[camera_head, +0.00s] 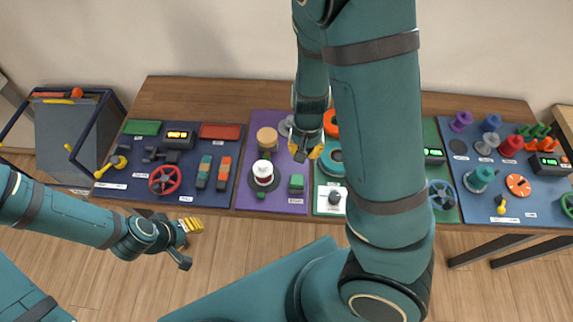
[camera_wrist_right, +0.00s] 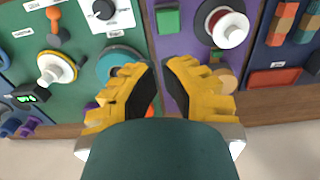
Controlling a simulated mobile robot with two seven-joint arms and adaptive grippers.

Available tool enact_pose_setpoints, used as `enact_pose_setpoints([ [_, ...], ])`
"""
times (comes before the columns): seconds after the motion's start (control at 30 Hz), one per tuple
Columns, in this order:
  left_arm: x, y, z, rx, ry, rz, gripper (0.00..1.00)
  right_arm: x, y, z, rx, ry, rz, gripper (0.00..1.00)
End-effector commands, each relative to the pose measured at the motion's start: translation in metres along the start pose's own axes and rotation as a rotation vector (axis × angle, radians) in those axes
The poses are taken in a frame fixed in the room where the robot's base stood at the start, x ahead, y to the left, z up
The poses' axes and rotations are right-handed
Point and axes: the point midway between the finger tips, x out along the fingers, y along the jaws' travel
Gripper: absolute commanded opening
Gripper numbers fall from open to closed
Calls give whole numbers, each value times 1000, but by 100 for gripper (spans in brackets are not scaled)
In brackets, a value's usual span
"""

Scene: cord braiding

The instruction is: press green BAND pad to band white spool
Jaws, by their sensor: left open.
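The white spool (camera_head: 263,169) with a dark red band sits on a dark disc on the purple panel; it also shows in the right wrist view (camera_wrist_right: 231,29). A green pad (camera_head: 296,184) lies right of it, also seen in the wrist view (camera_wrist_right: 167,20). Another green pad (camera_head: 142,128) is on the left navy panel. Labels are too small to read, so I cannot tell which is BAND. My right gripper (camera_head: 305,149) is over the purple panel's right side, empty, fingers apart. My left gripper (camera_head: 188,243) is open and empty before the table's front edge.
A tan round piece (camera_head: 267,136) stands behind the spool. The navy panel holds a red pad (camera_head: 220,131) and red wheel (camera_head: 165,180). The green panel, right, has a black knob (camera_head: 335,196) and teal ring (camera_head: 331,162). My right arm hides part of it.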

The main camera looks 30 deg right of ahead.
Motion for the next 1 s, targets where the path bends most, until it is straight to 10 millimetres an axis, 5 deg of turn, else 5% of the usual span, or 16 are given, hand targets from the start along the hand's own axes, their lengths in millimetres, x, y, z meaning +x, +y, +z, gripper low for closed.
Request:
enact_pose_setpoints([
  [0.57, -2, 1, 0, 0, 0, 1, 47, -6, 1, -2, 16, -2, -4, 0],
  [1.0, 29, -10, 4, 0, 1, -4, 47, 64, 2, -2, 17, -4, -2, 0],
])
